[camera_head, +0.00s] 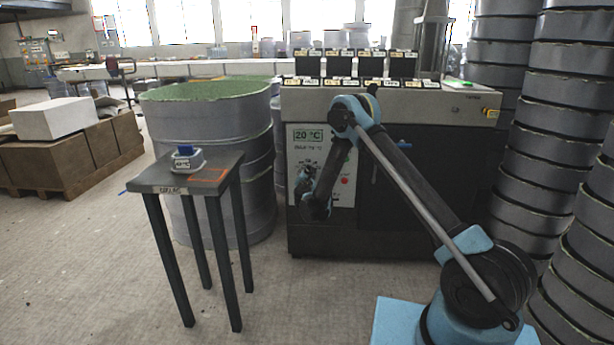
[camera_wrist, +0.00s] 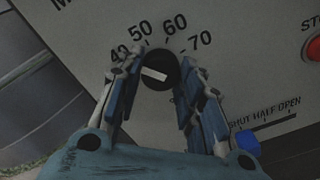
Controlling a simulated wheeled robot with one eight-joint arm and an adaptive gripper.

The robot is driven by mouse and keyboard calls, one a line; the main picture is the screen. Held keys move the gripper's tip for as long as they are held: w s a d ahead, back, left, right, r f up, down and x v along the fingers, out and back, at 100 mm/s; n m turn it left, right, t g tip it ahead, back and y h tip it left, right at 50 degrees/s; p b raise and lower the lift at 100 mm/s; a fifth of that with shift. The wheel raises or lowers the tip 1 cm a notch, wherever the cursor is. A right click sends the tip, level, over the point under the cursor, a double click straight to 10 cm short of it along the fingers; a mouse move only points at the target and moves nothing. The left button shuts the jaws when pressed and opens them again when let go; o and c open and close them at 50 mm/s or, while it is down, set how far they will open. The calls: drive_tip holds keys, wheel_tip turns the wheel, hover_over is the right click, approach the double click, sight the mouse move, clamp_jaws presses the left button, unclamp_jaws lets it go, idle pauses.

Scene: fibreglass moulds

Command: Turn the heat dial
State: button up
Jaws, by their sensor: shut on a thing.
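The heat dial (camera_wrist: 160,68) is a round black knob with a white bar on the pale panel in the wrist view. The numbers 40, 50, 60 and 70 curve around its top. The white bar lies nearly level, its right end slightly lower. My gripper (camera_wrist: 160,76) is shut on the dial, with one finger on each side. In the head view my gripper (camera_head: 307,182) is at the machine's front panel, and the arm and gripper hide the dial.
A red stop button (camera_wrist: 314,48) is to the dial's right. Below it is a blue slider (camera_wrist: 247,142) on a shut-half-open scale, close to my right finger. A small table (camera_head: 150,184) stands left of the machine (camera_head: 420,200). Stacked grey moulds (camera_head: 545,150) stand on the right.

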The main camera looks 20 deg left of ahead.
drive_tip(key=shift+d, duration=0.15)
drive_tip(key=o, duration=1.1)
drive_tip(key=shift+c, duration=0.2)
drive_tip(key=shift+s, duration=0.2)
drive_tip(key=v, duration=1.1)
drive_tip(key=shift+s, duration=0.2)
drive_tip(key=shift+d, duration=0.1)
